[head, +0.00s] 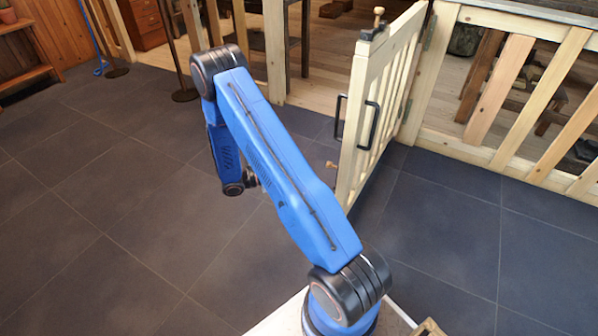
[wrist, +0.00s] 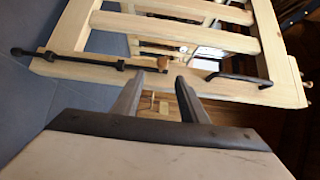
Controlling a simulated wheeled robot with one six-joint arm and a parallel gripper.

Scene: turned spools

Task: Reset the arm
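My blue arm (head: 275,160) rises from its base, bends at a high elbow and drops on the far side. In the head view the gripper itself cannot be made out. In the wrist view my gripper (wrist: 160,78) has its two grey fingers apart, with nothing held between them. A pale wooden gate (head: 375,100) stands swung out from its fence, with black handles (head: 369,125). In the wrist view the gate (wrist: 110,75) crosses beyond the fingertips, with a dark bolt (wrist: 85,60) and a handle (wrist: 236,72). I cannot tell how near the fingers are to it.
A slatted wooden fence (head: 510,100) runs along the right. Dark posts (head: 175,50) and a wooden shelf (head: 28,50) stand at the back left. The dark tiled floor (head: 100,220) is clear on the left.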

